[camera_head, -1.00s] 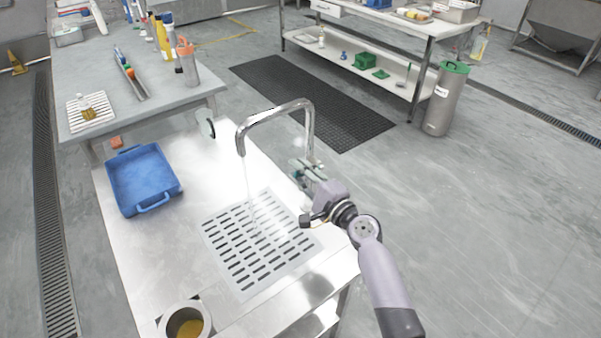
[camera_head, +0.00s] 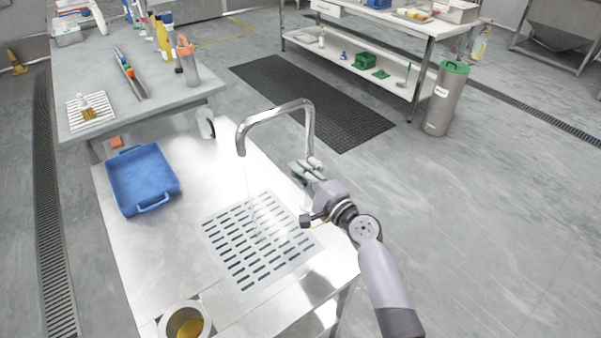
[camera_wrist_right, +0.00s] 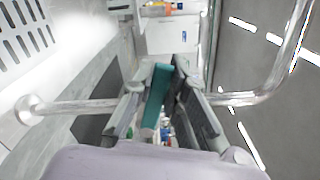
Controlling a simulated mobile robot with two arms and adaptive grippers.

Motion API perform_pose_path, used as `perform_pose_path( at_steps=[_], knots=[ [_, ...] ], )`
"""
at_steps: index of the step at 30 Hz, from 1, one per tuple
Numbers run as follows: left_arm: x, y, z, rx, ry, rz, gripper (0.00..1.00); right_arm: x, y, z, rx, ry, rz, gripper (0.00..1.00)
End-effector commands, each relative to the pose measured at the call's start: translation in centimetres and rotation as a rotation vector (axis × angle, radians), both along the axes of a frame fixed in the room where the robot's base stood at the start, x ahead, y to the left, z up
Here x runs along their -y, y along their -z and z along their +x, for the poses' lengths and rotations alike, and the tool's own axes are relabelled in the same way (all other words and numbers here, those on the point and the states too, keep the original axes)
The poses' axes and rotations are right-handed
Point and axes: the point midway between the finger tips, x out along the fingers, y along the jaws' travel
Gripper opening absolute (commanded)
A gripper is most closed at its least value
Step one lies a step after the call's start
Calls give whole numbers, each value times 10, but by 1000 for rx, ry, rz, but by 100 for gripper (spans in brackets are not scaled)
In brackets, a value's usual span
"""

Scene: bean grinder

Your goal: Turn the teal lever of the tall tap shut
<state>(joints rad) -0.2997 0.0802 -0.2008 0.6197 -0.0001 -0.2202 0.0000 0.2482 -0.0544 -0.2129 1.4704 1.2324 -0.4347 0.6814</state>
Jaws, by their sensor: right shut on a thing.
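The tall tap (camera_head: 309,125) stands at the right side of the steel counter, its chrome spout arching left over the slotted drain grate (camera_head: 254,243). A faint, thin stream of water (camera_head: 247,180) hangs below the spout. My right gripper (camera_head: 308,171) is at the tap's post and hides most of the lever in the head view. In the right wrist view the teal lever (camera_wrist_right: 156,97) lies between the two fingers of my right gripper (camera_wrist_right: 162,100), which is shut on it. The tap's chrome pipe (camera_wrist_right: 75,106) crosses behind the fingers. My left gripper is out of view.
A blue tray (camera_head: 142,180) lies on the counter's left part. A metal cup (camera_head: 186,322) with yellow contents stands at the near edge. A grey table (camera_head: 120,100) with bottles and a rack is behind. Floor right of the counter is clear.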

Motion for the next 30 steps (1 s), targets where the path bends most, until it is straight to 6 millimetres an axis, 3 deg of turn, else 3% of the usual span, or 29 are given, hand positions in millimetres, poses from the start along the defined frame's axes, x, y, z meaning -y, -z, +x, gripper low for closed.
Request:
perform_pose_path(
  at_steps=[11, 30],
  knots=[
    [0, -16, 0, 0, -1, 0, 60, 3, -10, 2, -81, 0, 107, 0],
    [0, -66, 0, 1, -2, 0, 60, 24, -40, 17, -425, 1, 581, 0]
  ],
)
